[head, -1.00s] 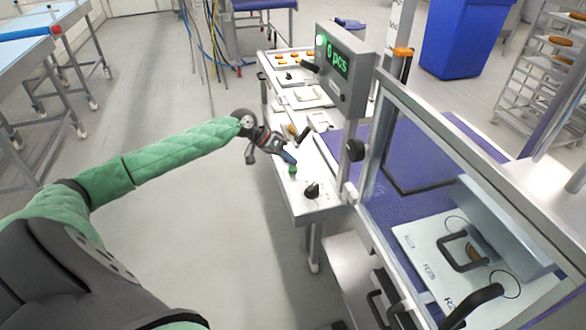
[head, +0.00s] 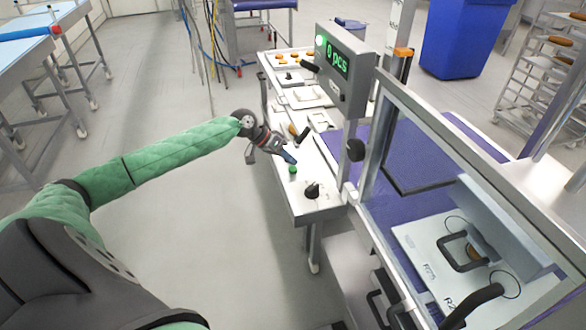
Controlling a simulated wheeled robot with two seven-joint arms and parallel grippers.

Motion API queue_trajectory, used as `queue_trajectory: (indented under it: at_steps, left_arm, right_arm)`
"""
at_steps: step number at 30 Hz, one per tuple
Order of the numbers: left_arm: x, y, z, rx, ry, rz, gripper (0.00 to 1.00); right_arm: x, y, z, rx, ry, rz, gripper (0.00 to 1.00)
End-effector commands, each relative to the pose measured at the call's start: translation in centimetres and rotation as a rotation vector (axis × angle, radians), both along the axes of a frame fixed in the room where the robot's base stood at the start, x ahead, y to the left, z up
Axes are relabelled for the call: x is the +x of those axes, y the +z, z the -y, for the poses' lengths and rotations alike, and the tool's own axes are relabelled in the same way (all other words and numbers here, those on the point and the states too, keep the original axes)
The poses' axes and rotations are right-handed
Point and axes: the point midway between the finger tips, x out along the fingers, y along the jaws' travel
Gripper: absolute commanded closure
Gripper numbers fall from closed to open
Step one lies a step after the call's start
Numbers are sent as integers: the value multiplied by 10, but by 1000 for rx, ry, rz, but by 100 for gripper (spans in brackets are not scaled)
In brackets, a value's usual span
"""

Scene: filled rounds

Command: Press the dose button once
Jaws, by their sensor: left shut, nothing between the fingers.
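A small green button (head: 292,169) stands on the white front panel (head: 310,205) of the machine, beside a black knob (head: 312,190). I take it for the dose button; no label on it can be read. My left gripper (head: 289,158) is shut and empty, with its fingertips pointing down just above and behind the button. Whether the tips touch the button cannot be told from this angle. The display (head: 338,64) on the grey box reads "0 pcs" in green. My right gripper is not in view.
A clear framed guard (head: 384,150) stands right of the panel, over a plate with black handles (head: 462,252). The floor at left is free.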

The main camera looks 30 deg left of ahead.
Motion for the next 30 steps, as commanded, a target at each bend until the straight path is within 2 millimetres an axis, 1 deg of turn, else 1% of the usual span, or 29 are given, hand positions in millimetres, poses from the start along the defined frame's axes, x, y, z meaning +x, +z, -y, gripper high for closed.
queue_trajectory:
  at_steps: [12, 30]
  left_arm:
    - [0, -8, 1, -1, 0, -1, 100]
    - [0, -10, 0, 0, 0, 0, 100]
  right_arm:
    - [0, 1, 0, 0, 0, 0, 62]
    - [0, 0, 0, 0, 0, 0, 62]
